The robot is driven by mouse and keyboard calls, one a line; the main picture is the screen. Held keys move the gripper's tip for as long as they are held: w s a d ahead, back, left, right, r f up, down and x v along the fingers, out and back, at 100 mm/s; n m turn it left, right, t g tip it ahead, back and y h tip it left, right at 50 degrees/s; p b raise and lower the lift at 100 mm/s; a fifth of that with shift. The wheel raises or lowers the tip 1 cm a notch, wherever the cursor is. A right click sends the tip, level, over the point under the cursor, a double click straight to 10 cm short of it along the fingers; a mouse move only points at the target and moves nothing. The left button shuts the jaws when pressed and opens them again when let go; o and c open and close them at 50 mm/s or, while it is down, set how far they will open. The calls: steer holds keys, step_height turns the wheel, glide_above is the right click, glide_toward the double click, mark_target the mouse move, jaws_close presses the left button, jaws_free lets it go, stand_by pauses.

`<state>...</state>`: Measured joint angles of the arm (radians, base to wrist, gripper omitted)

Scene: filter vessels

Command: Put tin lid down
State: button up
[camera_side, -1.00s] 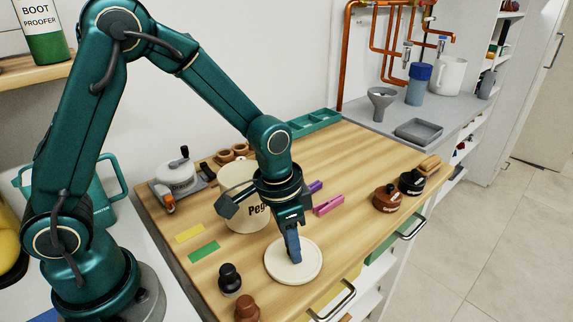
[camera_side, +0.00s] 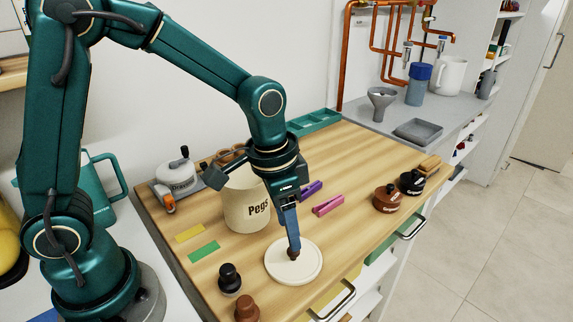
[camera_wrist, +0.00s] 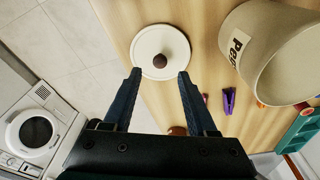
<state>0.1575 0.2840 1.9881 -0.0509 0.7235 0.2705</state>
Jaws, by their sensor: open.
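The tin lid (camera_side: 281,265) is a round cream disc with a brown knob, lying flat on the wooden worktop near its front edge. It also shows in the wrist view (camera_wrist: 147,66). My gripper (camera_side: 293,250) is open and empty, just above the lid's knob in the side view. In the wrist view my gripper's two fingers (camera_wrist: 158,75) are spread apart, with the knob beyond and between their tips. The cream tin marked "Pegs" (camera_side: 245,205) stands upright behind the lid, partly hidden by my gripper; it shows in the wrist view (camera_wrist: 270,50) too.
A purple peg (camera_side: 311,189) and a pink peg (camera_side: 328,205) lie right of the tin. Yellow (camera_side: 189,233) and green (camera_side: 204,251) strips lie left. Dark (camera_side: 230,279) and brown (camera_side: 246,308) knobbed items stand front left. Two small labelled pots (camera_side: 387,198) stand at right.

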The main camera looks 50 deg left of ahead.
steer(key=s+a+r+n+t, duration=0.1)
steer(key=s+r, duration=0.1)
steer(key=r, duration=0.3)
steer(key=s+a+r+t, duration=0.1)
steer(key=s+a+r, duration=0.1)
steer(key=s+r, duration=0.15)
steer(key=s+a+n+t, duration=0.2)
steer(key=s+n, duration=0.1)
steer(key=s, duration=0.2)
steer(key=shift+s+r+y, duration=0.15)
steer(key=shift+s+y, duration=0.15)
steer(key=shift+s, duration=0.1)
